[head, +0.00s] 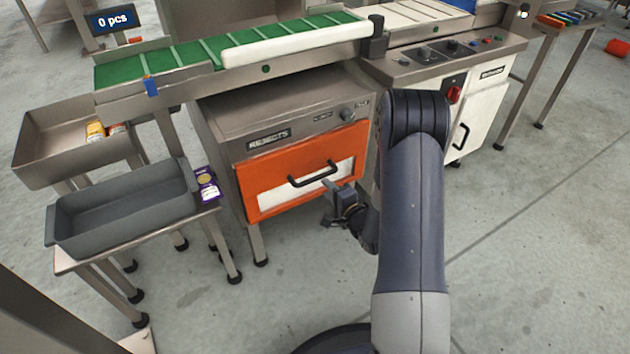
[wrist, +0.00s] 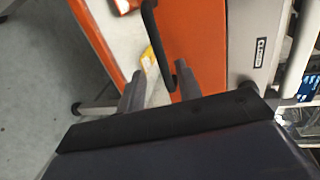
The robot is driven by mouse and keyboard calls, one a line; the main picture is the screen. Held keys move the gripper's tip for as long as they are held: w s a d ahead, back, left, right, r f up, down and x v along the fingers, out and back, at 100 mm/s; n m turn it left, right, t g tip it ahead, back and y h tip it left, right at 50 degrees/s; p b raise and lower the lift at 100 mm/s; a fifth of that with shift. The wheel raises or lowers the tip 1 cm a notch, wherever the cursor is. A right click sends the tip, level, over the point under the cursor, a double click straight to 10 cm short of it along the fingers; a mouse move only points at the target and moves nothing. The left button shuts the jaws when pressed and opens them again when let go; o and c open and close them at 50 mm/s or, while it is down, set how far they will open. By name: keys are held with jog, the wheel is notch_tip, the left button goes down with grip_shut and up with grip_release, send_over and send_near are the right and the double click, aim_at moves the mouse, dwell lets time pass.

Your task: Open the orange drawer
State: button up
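The orange drawer (head: 262,177) is the front of a steel cabinet labelled REJECTS, and it looks shut. It has a pale window panel and a black bar handle (head: 312,175). My gripper (head: 338,200) is in front of the drawer, at the lower right of the handle. In the wrist view the orange front (wrist: 195,30) and the handle (wrist: 153,38) lie ahead. My gripper's two fingers (wrist: 160,84) are apart, with the handle's near end showing between them. I cannot tell whether they touch it. No grip on the handle shows.
A green conveyor (head: 190,55) runs above the cabinet. A grey bin (head: 120,212) on a low steel stand and a purple packet (head: 206,184) are left of the drawer. A white cabinet (head: 482,120) stands right. The floor before the drawer is clear.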

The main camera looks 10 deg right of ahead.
aim_at(315, 177)
jog(key=b+x, duration=0.1)
jog(key=x, duration=0.7)
jog(key=shift+b, duration=0.4)
grip_shut()
